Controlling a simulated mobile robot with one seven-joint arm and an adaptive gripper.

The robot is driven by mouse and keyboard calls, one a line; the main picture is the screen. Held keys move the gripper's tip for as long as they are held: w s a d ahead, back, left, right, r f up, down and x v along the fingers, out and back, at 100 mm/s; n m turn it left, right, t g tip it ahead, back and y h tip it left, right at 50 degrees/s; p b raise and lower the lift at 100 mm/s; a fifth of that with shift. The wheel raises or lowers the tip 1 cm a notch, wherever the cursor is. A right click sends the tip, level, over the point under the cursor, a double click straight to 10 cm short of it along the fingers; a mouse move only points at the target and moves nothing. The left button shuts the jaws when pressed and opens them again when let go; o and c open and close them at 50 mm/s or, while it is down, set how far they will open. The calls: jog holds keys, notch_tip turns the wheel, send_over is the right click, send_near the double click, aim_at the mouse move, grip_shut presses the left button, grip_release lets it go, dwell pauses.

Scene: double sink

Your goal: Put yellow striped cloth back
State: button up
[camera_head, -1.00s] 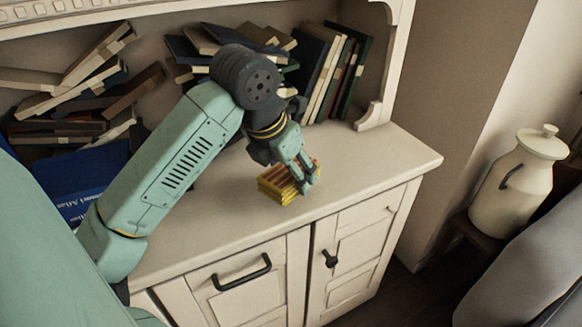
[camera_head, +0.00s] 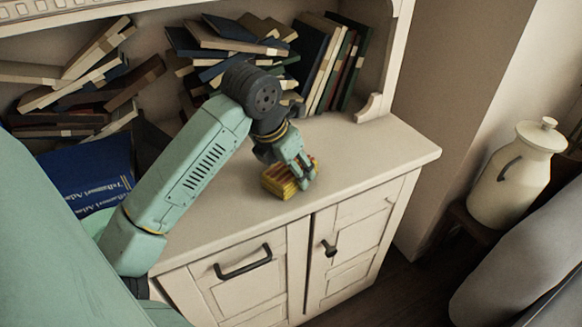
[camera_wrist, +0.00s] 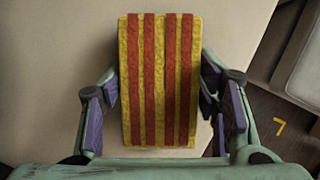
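The yellow striped cloth (camera_head: 279,181) is a folded, block-like stack with red stripes, lying on the pale cabinet top (camera_head: 230,215) near its front edge. In the wrist view the cloth (camera_wrist: 160,80) stands lengthwise between the fingers. My gripper (camera_head: 303,173) is at the cloth, pointing down. In the wrist view my gripper (camera_wrist: 160,108) is open, with one purple-padded finger on each side of the cloth. The pads are very close to its sides, with narrow gaps seeming to show. The far finger is partly hidden in the head view.
Leaning books (camera_head: 335,65) stand behind, and piled books (camera_head: 85,85) fill the shelf at left. A blue book (camera_head: 90,180) lies beside my arm. The cabinet top right of the cloth is clear. A white milk can (camera_head: 515,180) stands at far right.

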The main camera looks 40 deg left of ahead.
jog(key=o, duration=0.5)
jog(key=shift+r+p, duration=0.15)
jog(key=shift+p, duration=0.15)
jog(key=b+v, duration=0.2)
jog(key=v, duration=1)
